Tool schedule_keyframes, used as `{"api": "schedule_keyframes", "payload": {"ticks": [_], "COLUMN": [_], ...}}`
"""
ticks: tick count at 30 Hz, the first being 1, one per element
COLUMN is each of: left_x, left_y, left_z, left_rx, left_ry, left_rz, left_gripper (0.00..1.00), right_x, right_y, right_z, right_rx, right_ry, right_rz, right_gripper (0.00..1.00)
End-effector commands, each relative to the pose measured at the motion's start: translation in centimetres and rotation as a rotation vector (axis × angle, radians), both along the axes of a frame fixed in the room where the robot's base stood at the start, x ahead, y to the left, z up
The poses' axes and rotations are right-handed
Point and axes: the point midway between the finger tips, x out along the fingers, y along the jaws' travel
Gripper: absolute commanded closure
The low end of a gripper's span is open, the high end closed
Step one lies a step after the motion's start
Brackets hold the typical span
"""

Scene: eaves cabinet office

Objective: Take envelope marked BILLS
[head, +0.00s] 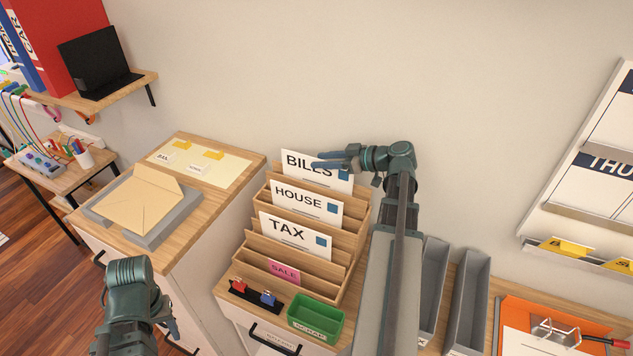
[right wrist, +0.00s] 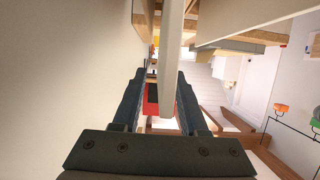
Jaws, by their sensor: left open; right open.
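The white BILLS envelope (head: 302,162) stands upright in the back slot of a wooden letter sorter (head: 262,246). My right gripper (head: 328,162) is open at the envelope's upper right part and covers some of its face. In the right wrist view a pale upright edge, apparently the BILLS envelope (right wrist: 172,72), lies between the two spread fingers of my right gripper (right wrist: 160,85), with gaps beside it. The HOUSE envelope (head: 306,203) and TAX envelope (head: 295,236) stand in the slots in front. My left gripper (head: 168,325) is open and empty, low at the left.
A pink SALE card (head: 284,272) sits in the sorter's front slot. A green tray (head: 316,318) stands before it, grey bins (head: 470,298) to its right. A cabinet at left holds an envelope on a grey tray (head: 172,222). The wall is close behind the sorter.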

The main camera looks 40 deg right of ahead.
Motion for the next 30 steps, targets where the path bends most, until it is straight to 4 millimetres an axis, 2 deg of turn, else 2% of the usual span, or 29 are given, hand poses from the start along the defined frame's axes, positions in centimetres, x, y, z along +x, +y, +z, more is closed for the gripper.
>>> {"api": "schedule_keyframes", "payload": {"ticks": [4,11,14,18,19,30], "left_x": [0.0,0.0,0.0,0.0,0.0,0.0], "left_y": [0.0,0.0,0.0,0.0,0.0,0.0], "left_z": [-0.9,-0.8,-0.8,-0.8,-0.8,-0.8], "left_rx": [0.0,0.0,0.0,0.0,0.0,0.0], "left_ry": [0.0,0.0,0.0,0.0,0.0,0.0], "left_rz": [0.0,0.0,0.0,0.0,0.0,0.0], "left_gripper": [0.5,0.5,0.5,0.5,0.5,0.5], "right_x": [1.8,2.1,2.1,2.1,2.1,2.1], "right_y": [0.9,1.0,1.0,1.0,1.0,1.0], "right_z": [-0.9,-0.8,-0.8,-0.8,-0.8,-0.8], "right_rx": [0.0,0.001,0.001,0.001,0.001,0.0], "right_ry": [0.0,0.0,0.0,0.0,0.0,0.0], "right_rz": [0.001,-0.001,-0.001,-0.001,-0.001,-0.001], "right_gripper": [0.57,0.57,0.72,0.97,1.0,1.0]}}
